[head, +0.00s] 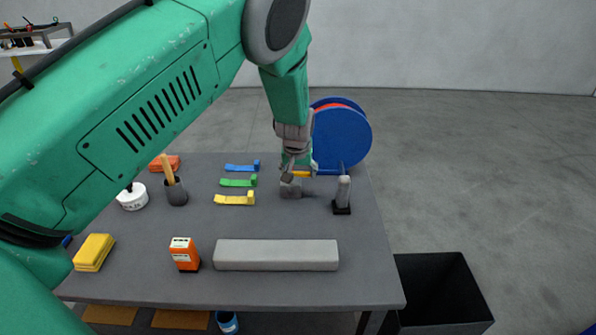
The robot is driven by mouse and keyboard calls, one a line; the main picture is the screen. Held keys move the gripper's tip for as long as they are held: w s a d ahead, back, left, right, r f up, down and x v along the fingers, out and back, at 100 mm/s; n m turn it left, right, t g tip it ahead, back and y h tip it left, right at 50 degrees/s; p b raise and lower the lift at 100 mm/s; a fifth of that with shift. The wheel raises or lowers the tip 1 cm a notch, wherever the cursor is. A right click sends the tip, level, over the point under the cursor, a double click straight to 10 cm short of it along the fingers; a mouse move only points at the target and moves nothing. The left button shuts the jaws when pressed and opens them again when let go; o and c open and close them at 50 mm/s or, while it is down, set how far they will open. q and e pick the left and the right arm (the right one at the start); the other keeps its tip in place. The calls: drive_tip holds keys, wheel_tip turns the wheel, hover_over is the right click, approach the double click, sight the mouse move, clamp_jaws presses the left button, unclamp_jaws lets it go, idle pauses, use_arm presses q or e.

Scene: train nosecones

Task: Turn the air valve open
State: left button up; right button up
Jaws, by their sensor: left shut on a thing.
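The air valve (291,189) is a small grey block near the back right of the grey table, with a yellow handle (301,174) on top that points right. My left gripper (296,172) comes down from above and is shut on the yellow handle. The fingertips partly hide the handle and the top of the block. My right gripper is not in view.
A blue hose reel (342,135) stands just behind the valve. Colored clips (235,199), a grey bar (276,255) and an orange box (184,254) lie left and in front. A black bin (440,290) is at lower right.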

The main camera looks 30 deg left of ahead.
use_arm(q)
drive_tip(key=shift+w+r+n, duration=0.25)
drive_tip(key=shift+w+n, duration=0.15)
drive_tip(key=shift+n, duration=0.1)
drive_tip(key=o, duration=1.2)
drive_tip(key=shift+c, duration=0.2)
drive_tip(key=shift+f, duration=0.2)
drive_tip(key=v, duration=1.2)
drive_tip(key=shift+w+d, duration=0.1)
drive_tip(key=shift+d, duration=0.15)
drive_tip(key=shift+f, duration=0.1)
